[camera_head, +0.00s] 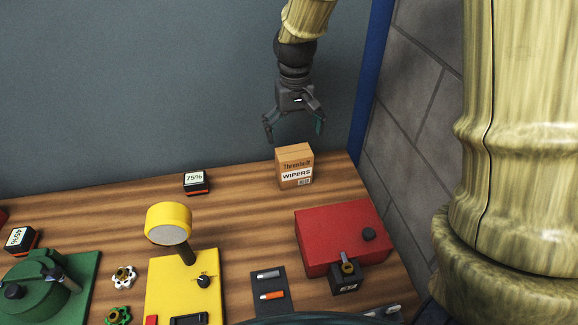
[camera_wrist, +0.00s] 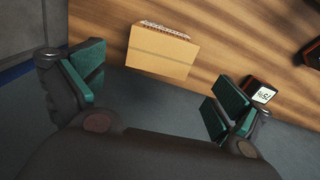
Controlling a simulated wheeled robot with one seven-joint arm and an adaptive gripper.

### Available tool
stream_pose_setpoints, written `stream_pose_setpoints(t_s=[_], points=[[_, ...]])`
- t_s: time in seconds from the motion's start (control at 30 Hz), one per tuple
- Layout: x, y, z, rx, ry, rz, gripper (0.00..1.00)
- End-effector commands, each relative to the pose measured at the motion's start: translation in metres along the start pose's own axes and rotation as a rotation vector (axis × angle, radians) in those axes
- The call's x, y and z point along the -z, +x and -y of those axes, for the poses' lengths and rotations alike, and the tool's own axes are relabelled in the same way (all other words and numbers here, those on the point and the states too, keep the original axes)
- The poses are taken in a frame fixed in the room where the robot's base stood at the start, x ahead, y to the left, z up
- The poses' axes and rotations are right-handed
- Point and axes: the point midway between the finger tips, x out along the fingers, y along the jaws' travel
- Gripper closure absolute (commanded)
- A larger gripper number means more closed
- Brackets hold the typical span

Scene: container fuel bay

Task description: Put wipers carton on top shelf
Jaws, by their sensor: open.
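The wipers carton (camera_head: 294,168) is a small tan box with a white label reading WIPERS. It stands upright at the back right of the wooden worktop. My gripper (camera_head: 294,130) is open and empty, just above the carton and pointing down. In the wrist view the carton (camera_wrist: 161,52) lies ahead of the fingers, between their lines, and my gripper (camera_wrist: 155,95) shows its teal pads spread wide. The carton does not touch the fingers there. No shelf can be made out in either view.
The wooden worktop (camera_head: 235,205) holds a 75% block (camera_head: 196,183), a red box (camera_head: 340,235) with a padlock, a yellow lamp unit (camera_head: 170,225) and a green device (camera_head: 45,285). A blue post (camera_head: 370,80) and block wall stand right of the carton. Bare worktop lies left of the carton.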

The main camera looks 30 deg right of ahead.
Motion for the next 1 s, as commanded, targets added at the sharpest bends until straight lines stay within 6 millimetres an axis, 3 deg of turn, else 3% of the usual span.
stream_pose_setpoints(t_s=[0.2,0.47,1.0], points=[[0.000,0.023,0.001,-0.001,-0.003,0.002,0.00],[-0.002,0.033,0.001,-0.001,-0.003,0.003,0.00],[-0.006,0.079,0.001,0.000,-0.002,0.001,0.00]])
